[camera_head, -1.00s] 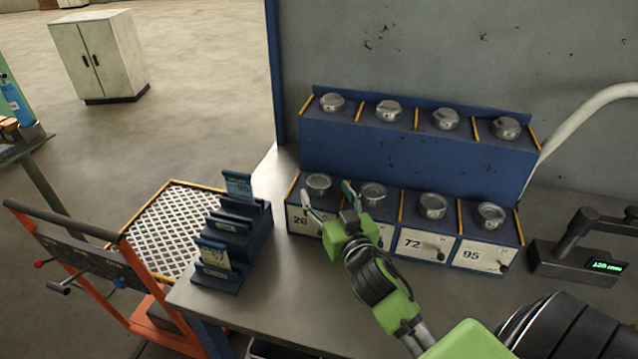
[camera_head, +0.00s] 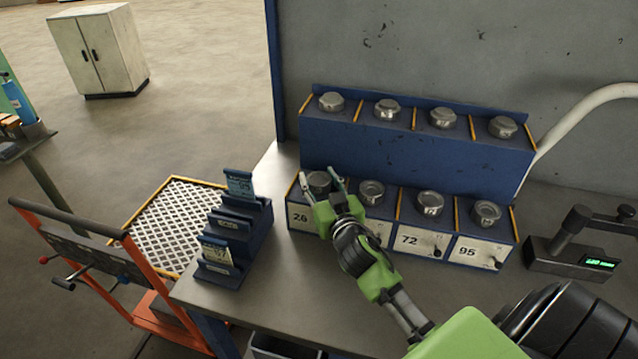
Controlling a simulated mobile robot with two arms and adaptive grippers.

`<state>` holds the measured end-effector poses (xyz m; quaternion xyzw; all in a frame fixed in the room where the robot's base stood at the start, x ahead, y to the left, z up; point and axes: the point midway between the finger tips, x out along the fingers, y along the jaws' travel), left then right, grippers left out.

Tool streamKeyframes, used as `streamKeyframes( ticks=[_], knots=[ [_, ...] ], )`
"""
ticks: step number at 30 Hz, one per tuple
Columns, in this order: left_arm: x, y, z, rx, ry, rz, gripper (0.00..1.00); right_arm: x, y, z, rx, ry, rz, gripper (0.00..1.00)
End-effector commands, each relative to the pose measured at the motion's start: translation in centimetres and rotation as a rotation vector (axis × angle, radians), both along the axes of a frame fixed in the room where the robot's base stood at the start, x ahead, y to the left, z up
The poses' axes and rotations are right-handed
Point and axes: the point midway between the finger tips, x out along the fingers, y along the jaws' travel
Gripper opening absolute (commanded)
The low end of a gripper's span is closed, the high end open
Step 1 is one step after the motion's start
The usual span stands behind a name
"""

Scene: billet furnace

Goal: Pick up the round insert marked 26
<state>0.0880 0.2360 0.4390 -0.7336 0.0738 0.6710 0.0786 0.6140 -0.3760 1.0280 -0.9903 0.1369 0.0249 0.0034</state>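The round metal insert marked 26 (camera_head: 318,181) sits in the leftmost lower compartment of the blue rack, above the white label 26 (camera_head: 299,217). My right gripper (camera_head: 320,177) is open, with one green-grey finger on each side of this insert as seen from the head. I cannot tell whether the fingers touch it. The gripper body and wrist cover part of the labels at the lower left. My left gripper is not in view.
Other round inserts sit in the lower row, by labels 72 (camera_head: 409,239) and 95 (camera_head: 467,251), and along the upper blue shelf (camera_head: 400,150). A blue card holder (camera_head: 240,245) stands left on the bench. A device with a green display (camera_head: 570,258) stands right.

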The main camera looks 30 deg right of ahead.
Motion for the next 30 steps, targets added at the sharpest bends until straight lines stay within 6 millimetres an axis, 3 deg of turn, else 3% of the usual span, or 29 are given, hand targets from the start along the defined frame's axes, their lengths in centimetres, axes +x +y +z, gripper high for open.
streamKeyframes(
  ticks=[13,20,30],
  knots=[
    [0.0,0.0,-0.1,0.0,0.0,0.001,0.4,0.1,0.0,0.8,-0.001,-0.008,0.001,0.0],
    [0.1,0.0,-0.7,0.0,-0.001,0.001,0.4,0.1,0.0,3.8,-0.005,-0.014,0.003,0.0],
    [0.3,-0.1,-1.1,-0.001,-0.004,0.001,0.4,-5.6,1.4,9.7,-0.003,-0.008,0.003,0.0]
  ],
)
